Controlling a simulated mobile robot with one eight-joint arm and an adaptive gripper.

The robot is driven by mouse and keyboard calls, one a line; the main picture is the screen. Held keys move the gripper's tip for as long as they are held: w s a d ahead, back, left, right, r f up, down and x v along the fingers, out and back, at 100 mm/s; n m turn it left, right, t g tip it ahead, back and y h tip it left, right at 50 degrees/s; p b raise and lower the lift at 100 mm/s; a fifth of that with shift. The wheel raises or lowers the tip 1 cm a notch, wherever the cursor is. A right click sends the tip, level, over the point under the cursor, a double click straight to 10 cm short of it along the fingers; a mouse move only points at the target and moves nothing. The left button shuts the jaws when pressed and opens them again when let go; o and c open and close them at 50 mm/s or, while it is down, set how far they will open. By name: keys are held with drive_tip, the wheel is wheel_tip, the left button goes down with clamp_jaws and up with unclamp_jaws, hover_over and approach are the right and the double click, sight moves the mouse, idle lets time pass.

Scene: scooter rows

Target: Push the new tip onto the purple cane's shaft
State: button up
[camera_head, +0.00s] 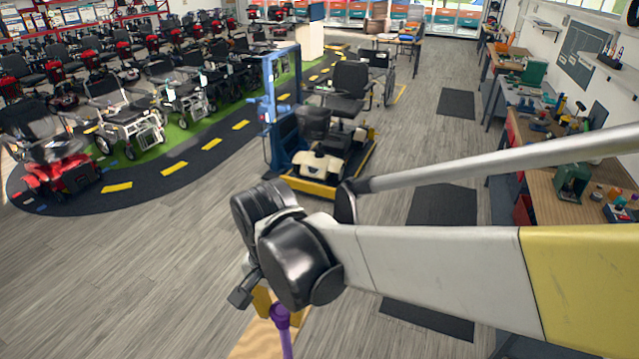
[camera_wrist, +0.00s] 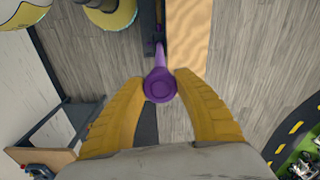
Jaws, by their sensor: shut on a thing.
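The purple cane (camera_wrist: 160,87) is between the yellow fingers of my gripper (camera_wrist: 161,80) in the wrist view. My gripper is shut on its round, wider purple end, and a narrower purple part runs away from it toward the top of the picture. In the camera_head view, the purple shaft (camera_head: 286,342) hangs below my gripper (camera_head: 279,309), partly hidden by my arm and cut off by the lower edge. I cannot make out a separate new tip in either view.
A pale wooden surface (camera_wrist: 188,50) lies beside the cane. Workbenches with tools (camera_head: 545,125) line the right wall, with dark floor mats (camera_head: 443,204) before them. A seated scooter on a blue-and-yellow lift (camera_head: 320,165) stands ahead. Grey floor (camera_head: 130,270) at left is clear.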

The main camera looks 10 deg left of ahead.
drive_tip(key=shift+f, duration=0.35)
drive_tip(key=o, duration=1.1)
drive_tip(key=shift+o, duration=0.7)
drive_tip(key=o, duration=0.7)
drive_tip(key=shift+o, duration=0.2)
drive_tip(key=shift+r, duration=0.15)
drive_tip(key=shift+r+p, duration=2.9)
drive_tip(key=shift+r, duration=1.5)
